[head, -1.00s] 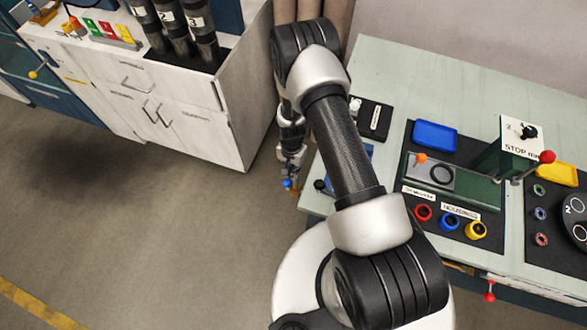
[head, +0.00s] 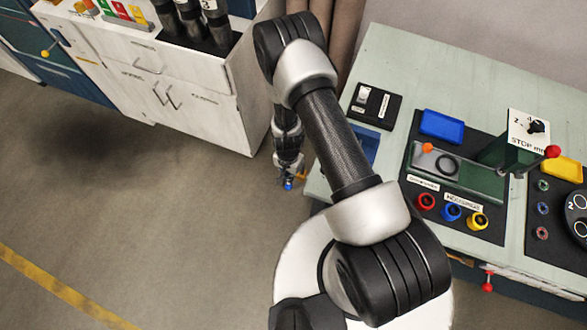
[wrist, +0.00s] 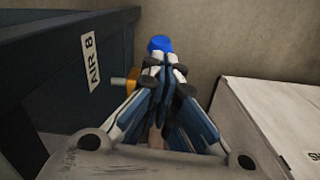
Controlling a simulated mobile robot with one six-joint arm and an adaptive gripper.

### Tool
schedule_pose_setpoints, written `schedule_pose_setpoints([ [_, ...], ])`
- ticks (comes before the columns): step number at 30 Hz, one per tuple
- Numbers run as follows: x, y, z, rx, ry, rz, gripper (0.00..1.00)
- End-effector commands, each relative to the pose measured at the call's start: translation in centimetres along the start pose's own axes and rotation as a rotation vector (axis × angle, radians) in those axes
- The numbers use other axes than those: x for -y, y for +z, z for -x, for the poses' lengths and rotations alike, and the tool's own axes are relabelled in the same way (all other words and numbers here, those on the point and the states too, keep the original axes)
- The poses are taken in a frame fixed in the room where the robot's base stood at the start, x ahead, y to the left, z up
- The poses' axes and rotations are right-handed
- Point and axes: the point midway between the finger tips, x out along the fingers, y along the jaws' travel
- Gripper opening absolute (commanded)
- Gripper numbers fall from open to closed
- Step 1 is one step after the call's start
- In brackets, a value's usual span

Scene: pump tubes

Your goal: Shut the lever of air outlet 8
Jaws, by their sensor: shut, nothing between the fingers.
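The label "AIR 8" (wrist: 89,62) is on a dark panel (wrist: 50,115) at the left in the wrist view. A brass-coloured fitting (wrist: 122,84) sticks out from this panel, close to the left of my fingers. A blue rounded end (wrist: 160,44), likely the lever's, shows just past my fingertips. My gripper (wrist: 165,68) is shut, with its fingers together and nothing seen between them. My fingers hide what joins the blue end to the fitting, and I cannot tell whether they touch it. In the head view, my gripper (head: 287,177) hangs low beside the bench's left end, with blue at its tip.
The pale green bench (head: 400,60) with trays and coloured rings lies to the right. A white cabinet (head: 190,95) holding black tubes stands at the left; a white unit (wrist: 275,120) is near on the wrist view's right. Grey floor (head: 130,210) is open at lower left.

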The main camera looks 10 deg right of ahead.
Motion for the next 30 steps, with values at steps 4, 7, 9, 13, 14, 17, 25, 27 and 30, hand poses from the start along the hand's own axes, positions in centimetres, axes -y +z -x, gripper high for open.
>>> schedule_pose_setpoints([
  [4, -0.2, 1.2, 0.5, -0.138, -0.016, 0.0, 0.0],
  [7, -0.7, 1.3, -0.2, -0.257, -0.013, 0.0, 0.0],
  [9, -0.9, 1.5, -0.8, -0.337, -0.017, -0.001, 0.0],
  [13, -1.0, 1.8, -1.6, -0.469, -0.037, -0.004, 0.0],
  [14, -1.1, 1.9, -1.6, -0.495, -0.041, -0.005, 0.0],
  [17, -1.1, 2.2, -2.0, -0.566, -0.053, -0.009, 0.0],
  [25, -1.2, 2.6, -3.0, -0.624, -0.064, -0.017, 0.0],
  [27, -1.2, 2.7, -3.3, -0.623, -0.064, -0.017, 0.0],
  [30, -1.2, 2.8, -3.6, -0.623, -0.064, -0.018, 0.0],
])
